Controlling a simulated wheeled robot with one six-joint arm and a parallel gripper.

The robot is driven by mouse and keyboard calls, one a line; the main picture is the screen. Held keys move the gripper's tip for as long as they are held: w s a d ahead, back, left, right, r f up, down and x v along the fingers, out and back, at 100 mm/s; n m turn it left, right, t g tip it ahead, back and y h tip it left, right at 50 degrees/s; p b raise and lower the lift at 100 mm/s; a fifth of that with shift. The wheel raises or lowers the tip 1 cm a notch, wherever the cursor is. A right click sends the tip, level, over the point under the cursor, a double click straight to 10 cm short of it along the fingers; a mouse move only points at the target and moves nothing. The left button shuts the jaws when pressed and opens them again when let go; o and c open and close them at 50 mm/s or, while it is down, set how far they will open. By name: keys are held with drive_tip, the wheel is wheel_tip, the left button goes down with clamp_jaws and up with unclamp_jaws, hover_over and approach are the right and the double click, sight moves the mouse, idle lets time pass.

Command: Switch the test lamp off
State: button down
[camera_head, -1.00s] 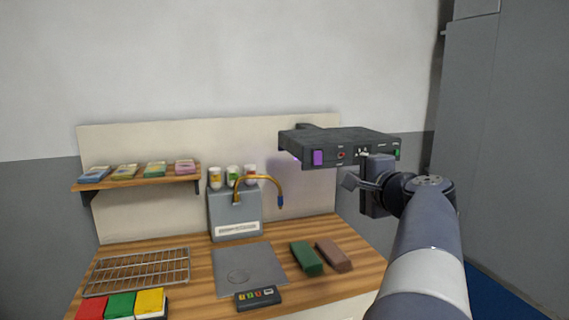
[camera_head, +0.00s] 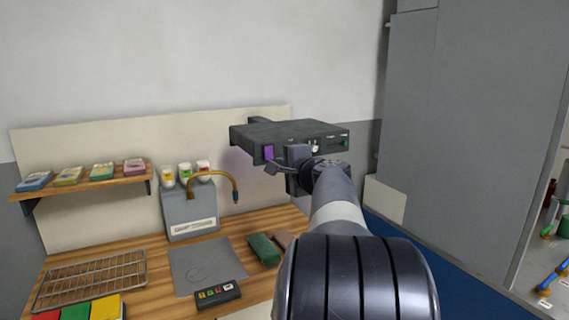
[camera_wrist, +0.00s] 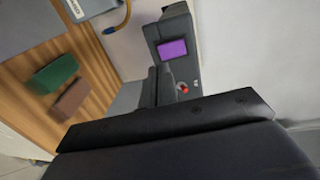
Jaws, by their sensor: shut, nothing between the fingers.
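The test lamp is a dark box (camera_head: 290,132) mounted at the back panel's right side. A purple lit panel (camera_head: 268,152) is on its front left, and a green mark (camera_head: 345,142) is at its right end. In the wrist view the purple panel (camera_wrist: 172,49) and a red button (camera_wrist: 183,88) show clearly. My gripper (camera_head: 273,168) is shut and empty, just below and in front of the box's front face. In the wrist view its fingers (camera_wrist: 158,88) are beside the red button; I cannot tell whether they touch the box. My wrist hides part of the front.
Below is a wooden counter (camera_head: 253,219) with a grey mat (camera_head: 200,262), a keypad (camera_head: 218,293), a wire rack (camera_head: 92,277) and a green block (camera_head: 264,249). A brass-necked grey unit (camera_head: 190,211) stands left. A tall grey cabinet (camera_head: 455,130) is at right.

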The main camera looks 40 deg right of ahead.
sight(269, 153)
drive_tip(key=p+x, duration=0.1)
drive_tip(key=x, duration=0.3)
drive_tip(key=shift+f+b, duration=0.15)
drive_tip(key=shift+b, duration=0.2)
